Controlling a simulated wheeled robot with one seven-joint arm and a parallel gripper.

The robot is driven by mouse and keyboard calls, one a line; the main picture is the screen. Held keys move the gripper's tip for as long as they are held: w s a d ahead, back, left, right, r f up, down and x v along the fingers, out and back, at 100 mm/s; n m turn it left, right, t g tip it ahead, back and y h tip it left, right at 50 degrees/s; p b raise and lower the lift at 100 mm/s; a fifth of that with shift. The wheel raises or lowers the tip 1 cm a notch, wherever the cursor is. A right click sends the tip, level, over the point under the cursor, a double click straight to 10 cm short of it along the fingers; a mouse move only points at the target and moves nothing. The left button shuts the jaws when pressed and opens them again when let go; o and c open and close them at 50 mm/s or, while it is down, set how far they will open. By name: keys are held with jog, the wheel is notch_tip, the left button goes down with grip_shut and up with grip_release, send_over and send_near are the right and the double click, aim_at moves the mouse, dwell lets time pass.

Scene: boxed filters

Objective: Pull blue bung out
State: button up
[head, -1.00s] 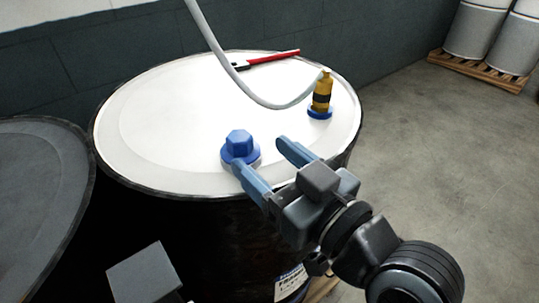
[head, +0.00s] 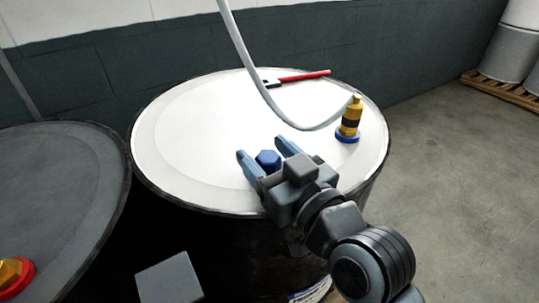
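The blue bung (head: 267,159) has a hexagonal head and sits near the front edge of the white drum lid (head: 190,140). My gripper (head: 262,148) is over the lid with its two blue-grey fingers spread, one on each side of the bung's head. The gripper body hides the bung's lower part and base. I cannot tell whether either finger touches the bung; a gap seems to show on its left.
A yellow and black fitting (head: 349,118) on a blue ring stands at the lid's right, with a grey hose (head: 262,83) arching from it. A red-handled tool (head: 302,76) lies at the back. A dark drum (head: 60,190) with a red-ringed yellow bung (head: 14,274) stands left.

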aim_at(268, 156)
jog(key=c, duration=0.9)
jog(key=shift+r, duration=0.15)
jog(key=shift+r+p, duration=0.6)
jog(key=shift+r+p, duration=1.35)
jog(key=shift+r, duration=0.3)
jog(key=shift+r+p, duration=1.9)
jog(key=shift+r, duration=2.5)
